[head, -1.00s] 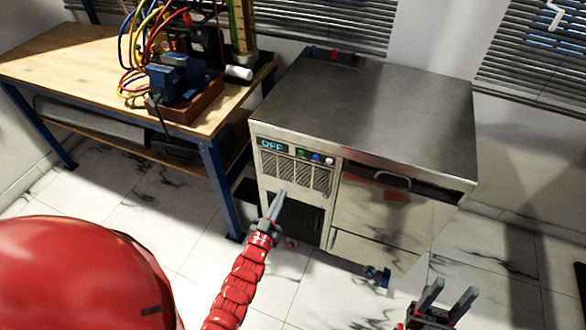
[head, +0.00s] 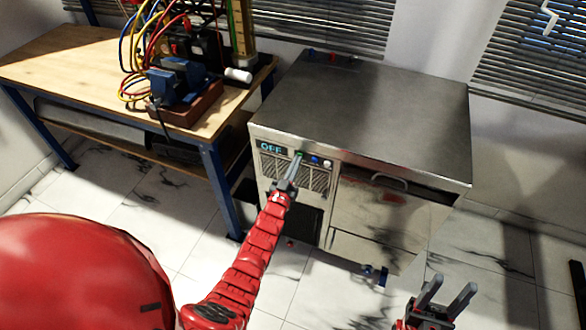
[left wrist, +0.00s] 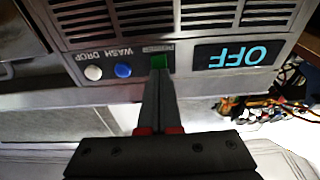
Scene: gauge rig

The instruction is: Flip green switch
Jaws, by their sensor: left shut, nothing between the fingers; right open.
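The green switch (left wrist: 158,62) is on the front panel of a steel machine (head: 370,100), between the display reading OFF (left wrist: 236,56) and the blue button (left wrist: 123,70). My left gripper (head: 298,156) is shut and empty. Its fingertips are at the green switch and partly cover it in both views; in the left wrist view the tips (left wrist: 158,72) look to be touching or almost touching it. My right gripper (head: 447,294) is open and empty, low at the right in the head view, away from the machine.
A white button (left wrist: 93,73) is beside the blue one. A wooden workbench (head: 60,65) with wires and a blue device (head: 178,80) stands left of the machine. Marble floor (head: 500,240) is clear at the right.

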